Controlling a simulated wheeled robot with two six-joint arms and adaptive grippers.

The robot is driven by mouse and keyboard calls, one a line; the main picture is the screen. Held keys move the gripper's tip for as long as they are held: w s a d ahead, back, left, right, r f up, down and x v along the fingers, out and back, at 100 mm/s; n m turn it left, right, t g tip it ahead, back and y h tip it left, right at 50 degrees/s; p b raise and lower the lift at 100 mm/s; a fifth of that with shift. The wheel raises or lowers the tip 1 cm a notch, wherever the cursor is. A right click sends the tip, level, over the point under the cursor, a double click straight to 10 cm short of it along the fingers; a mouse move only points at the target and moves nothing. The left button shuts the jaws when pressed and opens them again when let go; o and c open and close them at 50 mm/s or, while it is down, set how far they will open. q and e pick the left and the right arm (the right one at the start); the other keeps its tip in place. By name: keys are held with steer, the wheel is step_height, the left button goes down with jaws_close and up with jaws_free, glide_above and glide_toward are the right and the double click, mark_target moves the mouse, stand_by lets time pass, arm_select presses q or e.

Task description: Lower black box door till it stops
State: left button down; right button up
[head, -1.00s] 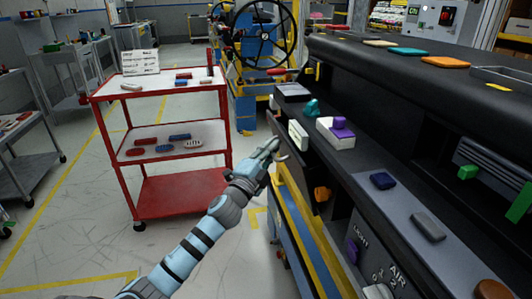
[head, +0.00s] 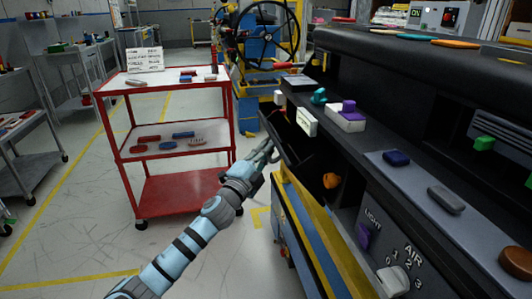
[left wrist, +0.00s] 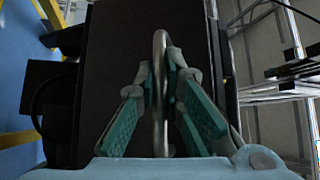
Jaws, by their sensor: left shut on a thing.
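The black box door (head: 279,143) is a dark panel on the front of the black dashboard module. It is tilted outward at the top, and the dark box interior (head: 298,138) shows behind it. In the left wrist view the door (left wrist: 112,75) fills the middle, with a curved metal bar handle (left wrist: 160,85) standing on it. My left gripper (head: 266,153) is at the outer face of the door. In the left wrist view its green-padded fingers (left wrist: 160,80) are shut on the handle from both sides. My right gripper is not in view.
A yellow and blue stand (head: 310,215) is below. A red cart (head: 172,192) stands left, with open floor before it.

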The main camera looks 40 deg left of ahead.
arm_select(q)
steer(key=c, duration=1.7)
jaws_free()
steer(key=shift+w, duration=0.1)
steer(key=v, duration=1.2)
